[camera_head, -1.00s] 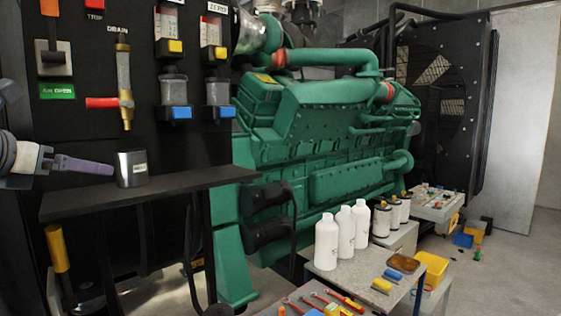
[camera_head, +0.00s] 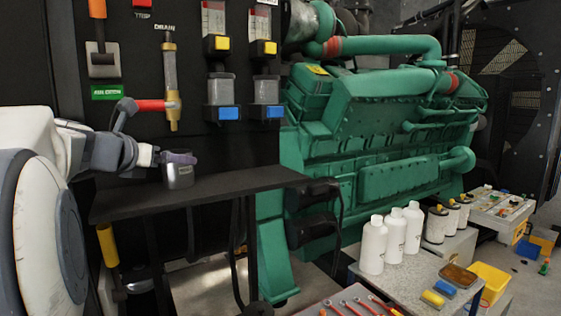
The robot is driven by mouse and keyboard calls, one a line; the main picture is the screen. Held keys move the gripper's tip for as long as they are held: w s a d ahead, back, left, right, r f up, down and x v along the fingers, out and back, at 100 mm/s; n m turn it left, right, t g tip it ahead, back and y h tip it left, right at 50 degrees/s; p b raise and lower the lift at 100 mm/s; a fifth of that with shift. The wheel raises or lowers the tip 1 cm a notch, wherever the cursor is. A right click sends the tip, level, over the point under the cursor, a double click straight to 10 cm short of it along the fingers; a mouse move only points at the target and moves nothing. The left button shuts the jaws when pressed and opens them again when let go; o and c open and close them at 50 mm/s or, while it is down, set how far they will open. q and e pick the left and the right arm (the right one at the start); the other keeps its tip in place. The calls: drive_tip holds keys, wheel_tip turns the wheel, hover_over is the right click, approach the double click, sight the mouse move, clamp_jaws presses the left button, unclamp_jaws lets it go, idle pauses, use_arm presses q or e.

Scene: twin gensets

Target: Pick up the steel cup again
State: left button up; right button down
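The steel cup (camera_head: 179,176) is a small grey metal cup near the left part of the black shelf (camera_head: 225,184), below the drain valve. My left gripper (camera_head: 180,158) reaches in from the left at the cup's rim. A purple finger overlaps the upper part of the cup. The finger hides part of the rim, and I cannot tell whether the fingers are closed on it. The cup's base appears at shelf level; I cannot tell whether it rests there. My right gripper is not in view.
The brass drain valve (camera_head: 170,85) with its red handle (camera_head: 150,105) hangs on the black panel just above the cup. Yellow- and blue-marked bowls hang right of it. The shelf is clear right of the cup. White bottles (camera_head: 373,248) stand on a lower table.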

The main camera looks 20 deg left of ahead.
use_arm(q)
drive_tip(key=shift+w+a+f, duration=0.1)
drive_tip(key=shift+w+f, duration=0.15)
drive_tip(key=shift+w, duration=0.45)
drive_tip(key=c, duration=1.3)
